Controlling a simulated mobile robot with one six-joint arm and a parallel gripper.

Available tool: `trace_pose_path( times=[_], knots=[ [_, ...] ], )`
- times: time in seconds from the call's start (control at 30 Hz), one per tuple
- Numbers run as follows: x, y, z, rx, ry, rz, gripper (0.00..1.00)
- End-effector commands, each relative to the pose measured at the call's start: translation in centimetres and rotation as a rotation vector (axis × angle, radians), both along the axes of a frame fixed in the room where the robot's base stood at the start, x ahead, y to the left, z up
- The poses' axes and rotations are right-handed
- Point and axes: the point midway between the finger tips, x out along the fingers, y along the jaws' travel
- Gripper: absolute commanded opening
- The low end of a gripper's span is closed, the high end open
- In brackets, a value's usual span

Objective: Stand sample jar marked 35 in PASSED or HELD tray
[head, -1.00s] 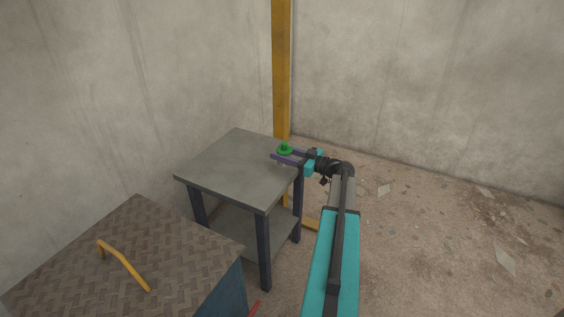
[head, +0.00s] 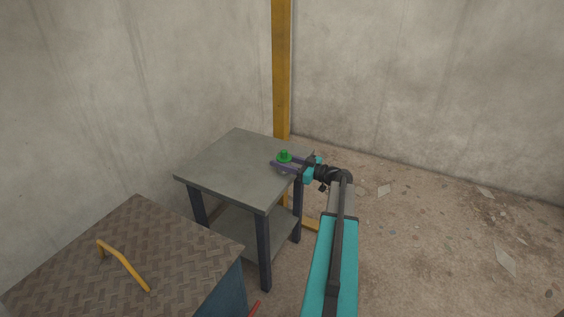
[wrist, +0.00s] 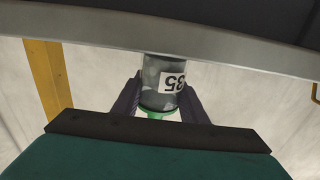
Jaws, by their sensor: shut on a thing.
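The sample jar, a grey see-through jar (wrist: 165,73) with a green lid (head: 284,155), has a white label marked 35, which shows upside down in the wrist view. My gripper (head: 273,164) is shut on it, one finger on each side near the lid; it also shows in the wrist view (wrist: 160,98). The jar looks upright at the right back part of a grey table (head: 225,175), close to its edge. I cannot tell whether its base touches the tabletop. No PASSED or HELD tray shows.
The rest of the tabletop is bare. A yellow post (head: 281,70) stands behind the table by the wall. A brown patterned box top (head: 150,255) with a yellow handle (head: 122,262) is at the front left. Open, littered floor lies to the right.

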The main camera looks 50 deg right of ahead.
Motion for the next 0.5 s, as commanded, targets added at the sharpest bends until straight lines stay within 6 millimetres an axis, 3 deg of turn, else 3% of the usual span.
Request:
trace_pose_path(
  times=[0.3,0.33,0.43,0.5],
  knots=[
    [-0.06,-0.08,-0.32,0.0,-0.001,-0.001,0.16],
    [-0.06,-0.08,-0.31,0.0,0.0,-0.001,0.41],
    [-0.06,-0.08,-0.23,0.0,0.0,-0.001,0.57],
    [-0.06,-0.08,-0.24,0.0,0.0,-0.001,0.58]
  ],
)
